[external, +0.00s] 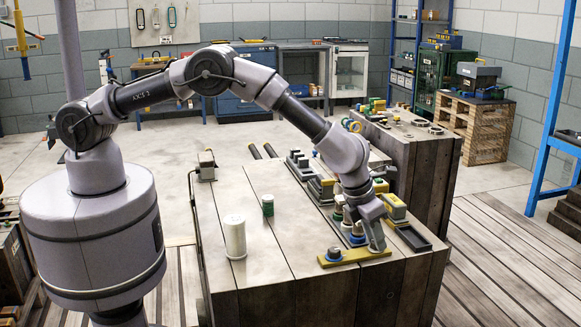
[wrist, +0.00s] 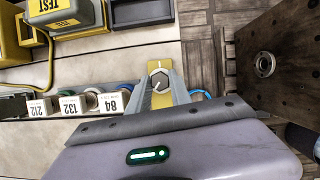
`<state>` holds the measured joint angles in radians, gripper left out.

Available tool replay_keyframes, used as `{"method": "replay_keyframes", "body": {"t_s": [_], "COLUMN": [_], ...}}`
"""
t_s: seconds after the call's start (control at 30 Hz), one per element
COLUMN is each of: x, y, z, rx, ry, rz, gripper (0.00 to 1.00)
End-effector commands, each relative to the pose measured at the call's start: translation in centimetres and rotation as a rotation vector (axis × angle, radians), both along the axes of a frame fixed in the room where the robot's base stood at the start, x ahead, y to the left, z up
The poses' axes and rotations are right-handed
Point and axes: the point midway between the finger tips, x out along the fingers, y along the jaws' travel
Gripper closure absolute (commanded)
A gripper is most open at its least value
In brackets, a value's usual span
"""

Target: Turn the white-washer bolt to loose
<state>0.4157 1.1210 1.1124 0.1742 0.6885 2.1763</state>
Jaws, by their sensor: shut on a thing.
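A yellow plate (external: 356,256) lies near the front edge of the workbench. A bolt with a blue collar (external: 333,254) stands at its left end. My gripper (external: 376,246) points down over the plate's right end and hides what is there. In the wrist view, my gripper (wrist: 160,92) is shut on a grey hex bolt head (wrist: 159,80), with one finger on each side. A short pale line marks the head and a pale rim shows around it. The yellow plate (wrist: 161,65) shows beyond the fingers. A bit of blue shows right of the fingers.
Several round pieces with white tags reading 84 (wrist: 112,103), 132 and 212 stand close to the left of my gripper. A yellow TEST box (wrist: 58,8) and a dark tray (external: 412,238) are nearby. A white cylinder (external: 235,237) stands farther left.

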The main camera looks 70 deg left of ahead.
Motion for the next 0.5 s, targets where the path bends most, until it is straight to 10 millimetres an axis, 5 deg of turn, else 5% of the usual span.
{"method": "replay_keyframes", "body": {"t_s": [0.5], "x": [0.12], "y": [-0.29], "z": [-0.11], "rx": [0.000], "ry": [-0.001], "rz": [0.429], "gripper": [1.00]}}
